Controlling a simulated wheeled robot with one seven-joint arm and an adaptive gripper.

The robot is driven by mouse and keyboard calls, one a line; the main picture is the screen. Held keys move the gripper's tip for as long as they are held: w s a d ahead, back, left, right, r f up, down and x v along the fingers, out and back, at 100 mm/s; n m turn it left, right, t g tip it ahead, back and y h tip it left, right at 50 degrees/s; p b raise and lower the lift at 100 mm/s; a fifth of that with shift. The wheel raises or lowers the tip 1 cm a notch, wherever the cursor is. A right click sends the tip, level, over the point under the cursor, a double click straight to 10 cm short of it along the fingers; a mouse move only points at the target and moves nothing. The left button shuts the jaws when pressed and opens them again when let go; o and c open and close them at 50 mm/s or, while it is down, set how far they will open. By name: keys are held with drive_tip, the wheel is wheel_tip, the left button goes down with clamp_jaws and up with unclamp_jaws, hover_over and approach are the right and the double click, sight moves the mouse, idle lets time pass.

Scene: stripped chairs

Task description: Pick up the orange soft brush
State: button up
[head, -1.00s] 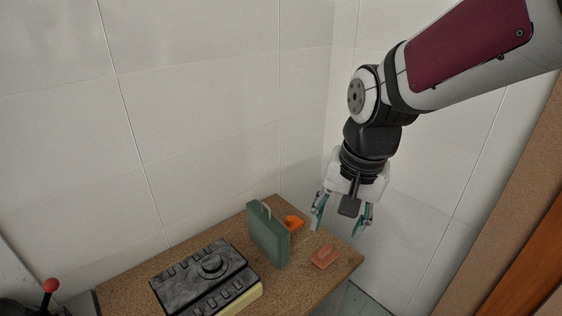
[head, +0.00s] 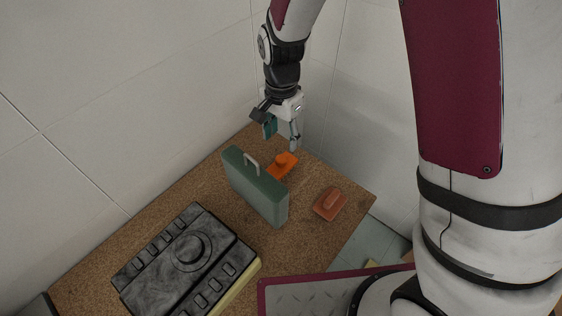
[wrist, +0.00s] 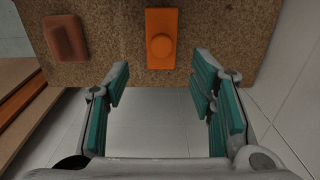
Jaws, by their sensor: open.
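The bright orange brush (head: 283,163) lies on the brown table near its far corner, behind the green case. In the wrist view the orange brush (wrist: 161,38) is a flat block with a round knob, beyond the fingertips and centred between them. My gripper (head: 282,134) is open and empty, above and just behind the orange brush in the head view. Its teal-padded fingers are spread apart in the wrist view (wrist: 160,75). A duller, reddish-orange brush (head: 330,203) lies nearer the table's right edge; it also shows in the wrist view (wrist: 66,38).
The green case (head: 256,190) with a pale handle stands upright close beside the orange brush. A black marbled device (head: 185,262) with a yellowish side sits at the front left of the brown table (head: 130,235). White walls border the table's far side.

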sight(281, 159)
wheel_tip(281, 159, down, 10)
drive_tip(key=shift+w+f+b, duration=0.15)
drive_tip(key=shift+f+b, duration=0.1)
drive_tip(key=shift+b, duration=0.45)
clamp_jaws()
